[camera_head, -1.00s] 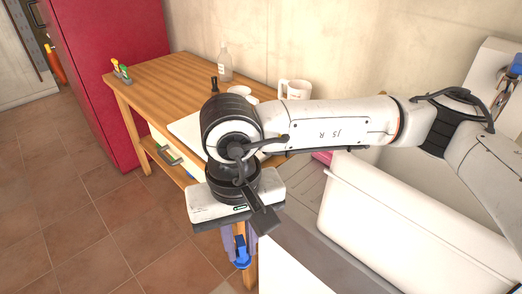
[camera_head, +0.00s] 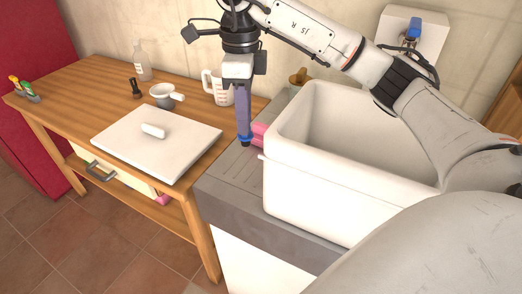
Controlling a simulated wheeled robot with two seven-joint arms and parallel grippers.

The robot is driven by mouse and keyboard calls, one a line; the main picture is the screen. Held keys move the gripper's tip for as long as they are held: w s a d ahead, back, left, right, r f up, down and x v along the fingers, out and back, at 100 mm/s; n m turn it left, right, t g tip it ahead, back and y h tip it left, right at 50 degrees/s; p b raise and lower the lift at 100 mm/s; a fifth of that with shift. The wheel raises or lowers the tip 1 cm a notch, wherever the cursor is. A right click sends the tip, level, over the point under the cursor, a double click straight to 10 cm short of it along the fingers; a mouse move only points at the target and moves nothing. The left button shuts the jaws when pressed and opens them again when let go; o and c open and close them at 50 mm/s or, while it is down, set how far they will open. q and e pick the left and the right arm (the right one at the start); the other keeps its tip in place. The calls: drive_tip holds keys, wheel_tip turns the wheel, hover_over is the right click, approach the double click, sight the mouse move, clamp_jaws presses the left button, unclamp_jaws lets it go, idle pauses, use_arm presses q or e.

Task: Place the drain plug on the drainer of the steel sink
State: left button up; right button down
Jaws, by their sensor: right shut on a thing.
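My right gripper (camera_head: 245,138) points straight down above the grooved drainer of the grey steel sink (camera_head: 226,187). Its long purple-grey fingers are shut, with a small blue piece at their tips. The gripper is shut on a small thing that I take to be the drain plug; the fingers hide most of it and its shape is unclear. The tips are close to the drainer near its back left edge; I cannot tell whether they touch it. My left gripper is not in view.
A large white tub (camera_head: 345,200) stands on the sink, right of the gripper. Pink things (camera_head: 260,134) lie close beside the fingertips. A brass tap (camera_head: 298,76) is behind. The wooden table at left holds a white board (camera_head: 155,150), a measuring jug (camera_head: 218,88) and a bottle (camera_head: 142,62).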

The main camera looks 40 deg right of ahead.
wheel_tip(320, 180, down, 10)
drive_tip(key=shift+d+r+p, duration=0.1)
drive_tip(key=shift+r+p, duration=0.1)
drive_tip(key=shift+p, duration=0.1)
drive_tip(key=shift+f, duration=0.1)
drive_tip(key=shift+f, duration=0.15)
drive_tip(key=c, duration=1.6)
unclamp_jaws()
wheel_tip(320, 180, up, 13)
drive_tip(key=shift+f, duration=0.2)
